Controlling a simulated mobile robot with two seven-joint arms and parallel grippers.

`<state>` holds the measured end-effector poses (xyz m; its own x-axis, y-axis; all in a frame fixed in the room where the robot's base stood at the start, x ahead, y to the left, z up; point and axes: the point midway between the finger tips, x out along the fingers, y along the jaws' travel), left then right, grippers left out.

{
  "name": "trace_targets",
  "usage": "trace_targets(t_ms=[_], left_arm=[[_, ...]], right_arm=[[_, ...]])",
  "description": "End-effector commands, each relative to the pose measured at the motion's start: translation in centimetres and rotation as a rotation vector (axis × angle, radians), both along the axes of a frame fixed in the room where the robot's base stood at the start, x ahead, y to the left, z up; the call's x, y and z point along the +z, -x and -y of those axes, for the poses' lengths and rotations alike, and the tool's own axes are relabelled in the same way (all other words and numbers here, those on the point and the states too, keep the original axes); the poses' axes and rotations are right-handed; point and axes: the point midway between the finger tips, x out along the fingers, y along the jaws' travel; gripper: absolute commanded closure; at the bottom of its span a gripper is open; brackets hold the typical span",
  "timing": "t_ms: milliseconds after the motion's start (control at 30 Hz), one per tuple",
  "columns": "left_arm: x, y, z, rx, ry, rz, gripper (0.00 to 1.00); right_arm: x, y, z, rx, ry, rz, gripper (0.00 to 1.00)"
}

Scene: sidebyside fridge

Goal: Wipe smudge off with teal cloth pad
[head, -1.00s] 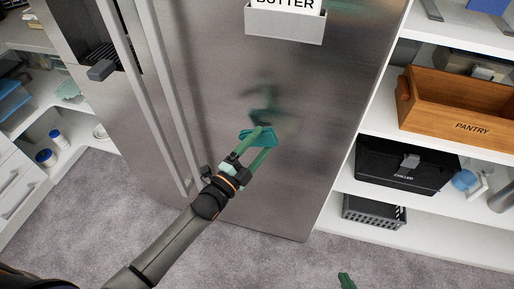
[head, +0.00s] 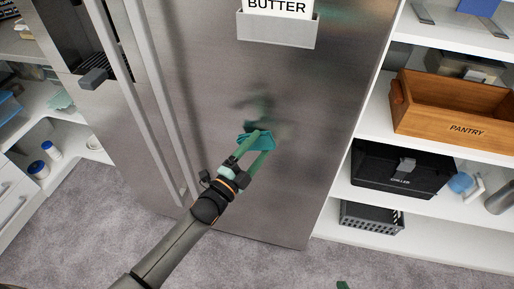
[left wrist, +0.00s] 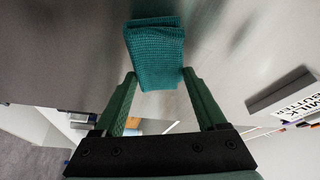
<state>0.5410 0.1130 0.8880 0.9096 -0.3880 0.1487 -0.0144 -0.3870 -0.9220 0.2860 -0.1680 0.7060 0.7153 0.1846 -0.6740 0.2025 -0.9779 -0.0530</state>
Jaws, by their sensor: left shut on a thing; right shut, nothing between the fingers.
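The teal cloth pad (head: 256,141) is held between the fingers of my left gripper (head: 254,148), in front of the fridge door's lower part. In the left wrist view the folded, woven pad (left wrist: 156,55) sits between the two green fingertips. I cannot tell whether it touches the door. A faint brownish smudge (left wrist: 301,40) shows on the steel to the right of the pad in the left wrist view. In the head view, dark reflections make the smudge hard to pick out. Only a green tip of my right gripper (head: 343,285) shows at the bottom edge; it is shut and empty.
The steel fridge door (head: 215,90) carries a BUTTER bin (head: 277,30) above the pad. Long handles (head: 150,110) stand out to the left. Shelves at right hold a wooden PANTRY crate (head: 440,122), a black CHILLED box (head: 400,178) and a grey basket (head: 371,218).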

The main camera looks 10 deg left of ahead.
Motion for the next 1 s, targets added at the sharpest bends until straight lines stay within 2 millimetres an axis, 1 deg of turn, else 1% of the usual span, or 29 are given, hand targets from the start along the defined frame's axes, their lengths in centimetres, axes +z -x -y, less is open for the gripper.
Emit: trace_targets(t_ms=[700,1000], left_arm=[[0.0,-1.5,0.1,-0.001,0.0,0.001,0.84],[0.0,-1.5,0.1,-0.001,0.0,0.001,0.84]], right_arm=[[-0.8,0.0,0.0,0.0,0.0,0.0,1.0],[-0.7,0.0,0.0,0.0,0.0,0.0,1.0]])
